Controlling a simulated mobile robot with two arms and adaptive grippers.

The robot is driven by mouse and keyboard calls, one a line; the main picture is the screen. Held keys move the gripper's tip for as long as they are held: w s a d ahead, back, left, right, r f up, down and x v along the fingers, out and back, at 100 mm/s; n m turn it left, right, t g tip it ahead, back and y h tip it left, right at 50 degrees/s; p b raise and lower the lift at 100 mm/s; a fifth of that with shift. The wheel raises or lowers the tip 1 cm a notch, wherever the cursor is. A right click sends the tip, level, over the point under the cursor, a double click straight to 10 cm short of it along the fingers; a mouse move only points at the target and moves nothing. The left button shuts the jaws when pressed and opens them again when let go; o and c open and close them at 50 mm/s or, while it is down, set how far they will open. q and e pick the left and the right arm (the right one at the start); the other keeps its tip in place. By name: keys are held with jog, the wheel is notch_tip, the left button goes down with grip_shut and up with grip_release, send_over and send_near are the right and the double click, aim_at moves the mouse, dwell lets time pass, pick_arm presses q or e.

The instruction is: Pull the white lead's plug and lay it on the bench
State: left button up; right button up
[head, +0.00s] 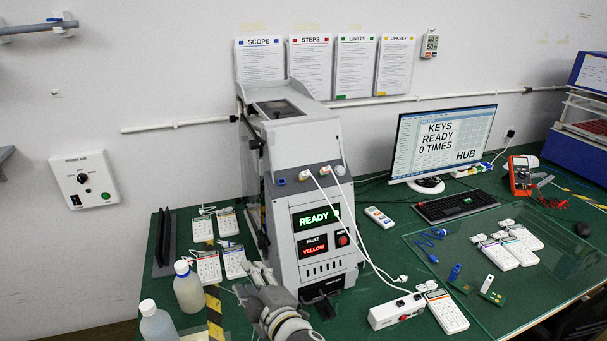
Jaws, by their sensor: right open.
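The grey test machine (315,200) stands on the green bench (370,335). Two cream plugs, a left one (304,175) and a right one (325,170), sit on its sloped front. White leads (357,232) run down from there towards the white socket strip (397,310). A small white plug end (402,279) lies just behind the strip. I cannot tell which end belongs to which lead. My right gripper (252,279) is open, low at the machine's front left corner, below and apart from the cream plugs. My left gripper is out of view.
White keypads lie left (208,266) and right (500,253) of the machine, and one (447,311) beside the strip. Two bottles (188,287) stand at the front left. A monitor (442,143), keyboard (454,206) and red meter (520,175) are behind on the right.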

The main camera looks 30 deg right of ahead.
jog(key=w+a+r+n+g+y, duration=0.1)
jog(key=w+a+r+n+y, duration=0.1)
jog(key=a+r+n+y, duration=0.85)
jog(key=w+a+r+n+g+y, duration=0.1)
jog(key=w+a+r+n+y, duration=0.15)
jog(key=r+n+y, duration=0.85)
jog(key=w+d+f+n+g+h+p, duration=0.1)
jog(key=w+d+f+n+g+h, duration=0.25)
jog(key=d+n+h, duration=0.45)
jog(key=w+d+f+n+g+h+p, duration=0.15)
jog(key=d+f+n+h, duration=0.35)
jog(key=n, duration=0.5)
jog(key=d+r+h, duration=0.2)
jog(key=d+h, duration=0.3)
jog(key=d, duration=0.6)
jog(key=d+r+g+h, duration=0.1)
jog(key=d+r+h, duration=0.2)
jog(key=d, duration=0.9)
jog(key=shift+w+d+r+h+b, duration=0.15)
jog(key=shift+w+r+h+b, duration=0.25)
jog(key=shift+h, duration=0.55)
jog(key=shift+w+f, duration=0.1)
